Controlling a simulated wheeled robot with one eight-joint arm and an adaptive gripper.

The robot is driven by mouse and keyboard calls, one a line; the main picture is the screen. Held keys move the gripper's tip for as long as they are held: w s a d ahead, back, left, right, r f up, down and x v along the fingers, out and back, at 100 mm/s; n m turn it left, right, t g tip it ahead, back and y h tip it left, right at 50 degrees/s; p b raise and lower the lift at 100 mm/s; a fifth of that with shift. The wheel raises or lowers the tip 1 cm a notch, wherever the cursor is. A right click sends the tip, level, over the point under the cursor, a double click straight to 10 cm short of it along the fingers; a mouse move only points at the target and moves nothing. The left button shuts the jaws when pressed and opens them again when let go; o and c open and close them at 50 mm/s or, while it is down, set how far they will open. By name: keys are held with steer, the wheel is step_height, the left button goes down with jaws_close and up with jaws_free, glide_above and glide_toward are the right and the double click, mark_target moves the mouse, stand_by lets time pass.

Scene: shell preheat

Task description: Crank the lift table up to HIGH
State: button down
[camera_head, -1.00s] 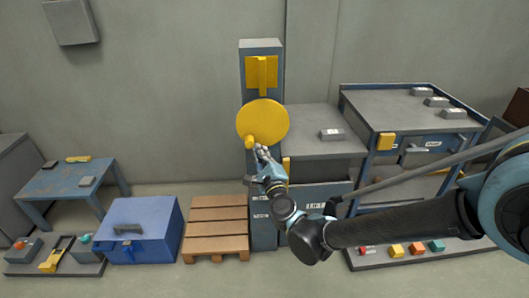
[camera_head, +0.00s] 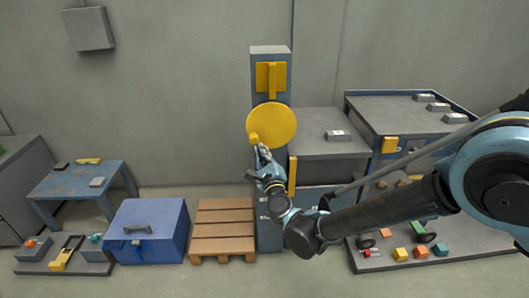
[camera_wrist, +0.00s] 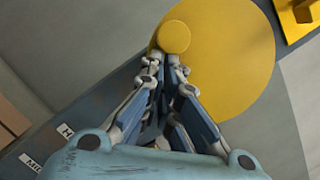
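A yellow crank disc (camera_head: 277,121) is on the front of the upright grey-blue column (camera_head: 270,53). Its round yellow knob (camera_wrist: 174,37) is at the lower left of the disc in the head view. My gripper (camera_head: 261,150) reaches up to this knob from below. In the wrist view, my gripper's fingers (camera_wrist: 171,66) come together at the knob and appear closed on its stem, which the knob's cap partly hides. The grey lift table top (camera_head: 315,118) is right of the column, with a metal block (camera_head: 337,135) on it. The column's labels are only partly readable.
A yellow bracket (camera_head: 271,77) sits above the disc. A wooden pallet (camera_head: 223,231) and a blue chest (camera_head: 147,229) stand on the floor left of the column. A grey-topped cabinet (camera_head: 400,112) with more blocks is at right. My arm crosses in front of it.

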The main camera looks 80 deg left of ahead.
stand_by(0.3)
steer(key=w+d+f, duration=0.2)
steer(key=d+f, duration=0.2)
steer(key=d, duration=0.5)
steer(key=shift+w+d+f, duration=0.15)
steer(key=shift+d+f, duration=0.2)
steer(key=shift+d, duration=0.05)
steer(key=c, duration=2.1)
jaws_free()
steer(key=shift+d, duration=0.2)
steer(key=o, duration=0.8)
steer(key=shift+s+d+r+m+t, duration=0.15)
steer(key=shift+s+d+r+t, duration=0.05)
steer(key=shift+s+r, duration=0.35)
steer(key=shift+s+d+r+m+t, duration=0.15)
steer(key=shift+s+d+r+t, duration=0.05)
steer(key=shift+s+r, duration=0.35)
steer(key=m+t+h, duration=0.2)
glide_toward(254, 141)
steer(key=a, duration=0.3)
steer(key=w+a, duration=0.1)
steer(key=a, duration=0.6)
steer(key=shift+w+r, duration=0.2)
steer(key=shift+w, duration=0.2)
